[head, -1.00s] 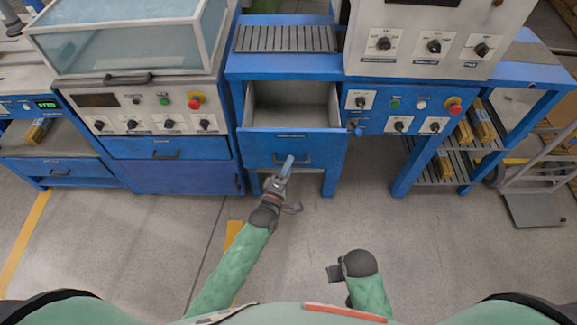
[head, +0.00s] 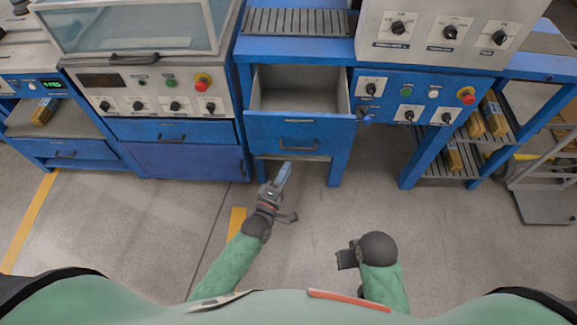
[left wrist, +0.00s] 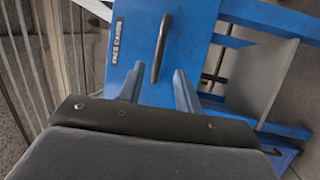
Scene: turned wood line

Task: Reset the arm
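My left gripper (head: 284,172) is in front of and just below the handle (head: 299,147) of an open blue drawer (head: 262,128). In the left wrist view my left gripper (left wrist: 157,78) has its two fingers spread apart with nothing between them. The dark bar handle (left wrist: 160,48) on the blue drawer front (left wrist: 190,45) shows ahead of the fingertips, apart from them. My right arm is bent low at the right of the head view. Its gripper (head: 346,259) is seen from above, small and dark, and its fingers cannot be made out.
The open drawer looks empty and juts out from the blue bench (head: 290,45). A control cabinet (head: 160,90) stands to the left. A slatted shelf (head: 470,165) with several boxes and a hand cart (head: 545,205) are at the right. The floor before the bench is clear.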

